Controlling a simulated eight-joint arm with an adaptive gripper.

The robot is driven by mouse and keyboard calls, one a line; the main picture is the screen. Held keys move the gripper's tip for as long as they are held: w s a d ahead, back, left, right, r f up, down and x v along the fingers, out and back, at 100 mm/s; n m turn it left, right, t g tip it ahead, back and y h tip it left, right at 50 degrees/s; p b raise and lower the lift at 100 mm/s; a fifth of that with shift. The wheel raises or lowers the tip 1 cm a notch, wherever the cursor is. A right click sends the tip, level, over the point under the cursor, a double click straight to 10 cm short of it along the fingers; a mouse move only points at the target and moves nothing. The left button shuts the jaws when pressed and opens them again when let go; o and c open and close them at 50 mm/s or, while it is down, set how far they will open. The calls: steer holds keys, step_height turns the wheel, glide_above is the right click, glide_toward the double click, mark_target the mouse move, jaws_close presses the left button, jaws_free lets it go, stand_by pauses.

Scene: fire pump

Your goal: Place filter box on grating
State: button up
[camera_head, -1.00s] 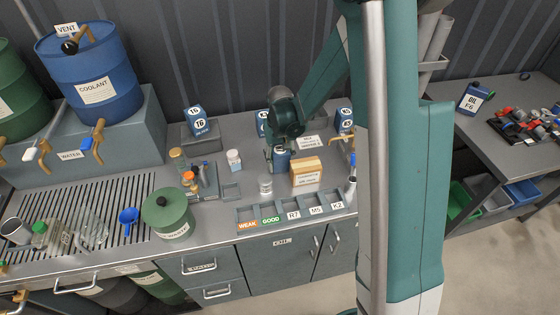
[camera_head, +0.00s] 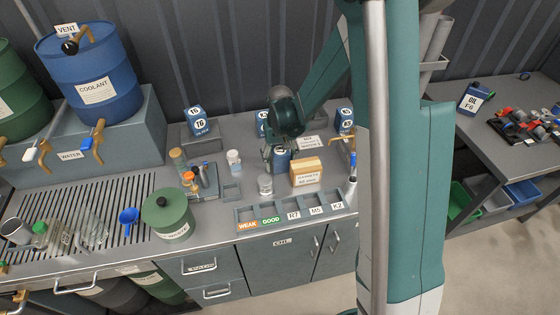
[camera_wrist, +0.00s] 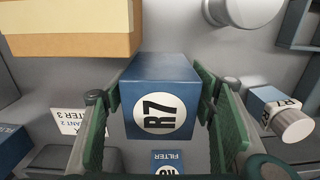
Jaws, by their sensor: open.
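A blue filter box marked R7 (camera_wrist: 160,95) stands between the two green finger pads of my gripper (camera_wrist: 160,105) in the wrist view. The pads are on either side of it, and the jaws are open; whether a pad touches it is hard to tell. In the head view the box (camera_head: 282,159) stands on the bench below my gripper (camera_head: 279,153), left of the tan carton. The slatted grating (camera_head: 118,192) lies at the left of the bench. Other blue filter boxes are the T6 box (camera_head: 197,122) and the K5 box (camera_head: 344,119) at the back.
The tan carton (camera_head: 306,172) stands close to the R7 box, with a small jar (camera_head: 265,184) in front. A row of labelled bins (camera_head: 290,212) lines the bench front.

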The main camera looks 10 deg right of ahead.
steer(key=shift+r+p, duration=0.3)
steer(key=shift+r, duration=5.6)
steer(key=shift+s+r, duration=0.3)
steer(key=shift+r, duration=0.2)
steer(key=s+d+r+t, duration=0.3)
steer(key=s+r+t, duration=0.2)
steer(key=s+r, duration=1.3)
steer(key=s+d+t, duration=0.1)
steer(key=s+t, duration=0.1)
steer(key=s, duration=0.8)
steer(key=shift+f, duration=0.45)
steer(key=shift+o, duration=0.5)
steer(key=shift+r, duration=0.2)
